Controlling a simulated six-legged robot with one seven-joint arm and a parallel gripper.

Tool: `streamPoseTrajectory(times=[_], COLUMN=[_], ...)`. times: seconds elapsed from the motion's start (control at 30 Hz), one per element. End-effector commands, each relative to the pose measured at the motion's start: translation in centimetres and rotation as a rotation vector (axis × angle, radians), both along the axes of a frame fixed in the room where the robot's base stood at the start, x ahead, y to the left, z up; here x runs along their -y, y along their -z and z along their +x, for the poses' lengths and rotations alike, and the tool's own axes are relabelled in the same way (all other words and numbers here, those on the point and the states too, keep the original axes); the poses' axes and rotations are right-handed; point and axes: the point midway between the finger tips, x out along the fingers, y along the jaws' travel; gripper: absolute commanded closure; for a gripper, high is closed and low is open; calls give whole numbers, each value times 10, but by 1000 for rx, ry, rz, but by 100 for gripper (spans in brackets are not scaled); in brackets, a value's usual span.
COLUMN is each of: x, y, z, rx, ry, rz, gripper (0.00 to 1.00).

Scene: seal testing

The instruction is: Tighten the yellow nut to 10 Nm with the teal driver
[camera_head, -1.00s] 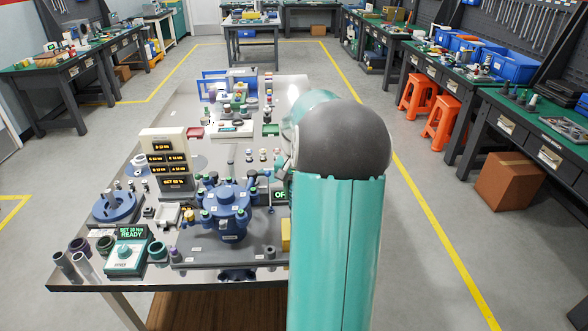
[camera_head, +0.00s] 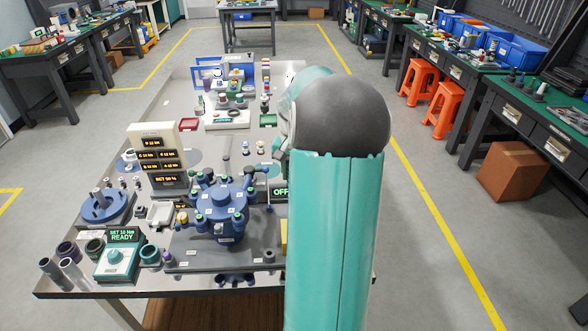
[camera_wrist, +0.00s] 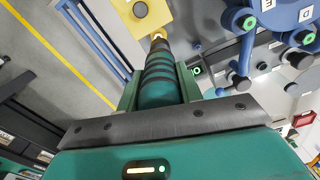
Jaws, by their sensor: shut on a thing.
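My gripper (camera_wrist: 160,85) is shut on the teal driver (camera_wrist: 160,88), a banded cylinder pointing away from the wrist. A small yellowish end (camera_wrist: 157,36) shows at its far end, close to a yellow block (camera_wrist: 158,14); I cannot tell whether they touch. In the head view my arm hides my gripper and the driver. The blue fixture (camera_head: 222,203) with several capped ports stands on a grey plate; a small yellow piece (camera_head: 183,218), perhaps the yellow nut, shows at its left side. In the wrist view part of this fixture (camera_wrist: 285,18) is at top right.
A teal control box (camera_head: 116,258) reads "SET 10 Nm READY" at the front left of the table. A display stand (camera_head: 152,141) is behind it. A green sign (camera_head: 280,191) reading "OFF" is partly hidden by my arm. Open floor (camera_head: 430,260) lies right of the table.

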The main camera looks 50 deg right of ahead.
Motion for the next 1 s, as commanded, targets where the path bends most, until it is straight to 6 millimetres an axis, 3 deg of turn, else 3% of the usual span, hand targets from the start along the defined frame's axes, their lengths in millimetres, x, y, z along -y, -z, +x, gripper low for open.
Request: streamPoseTrajectory(times=[0.6, 1.0], x=[0, 1], y=[45, 49], z=[-3, -1], rx=[0, 0], ry=[3, 2], rz=[-1, -2], gripper=[92, 92])
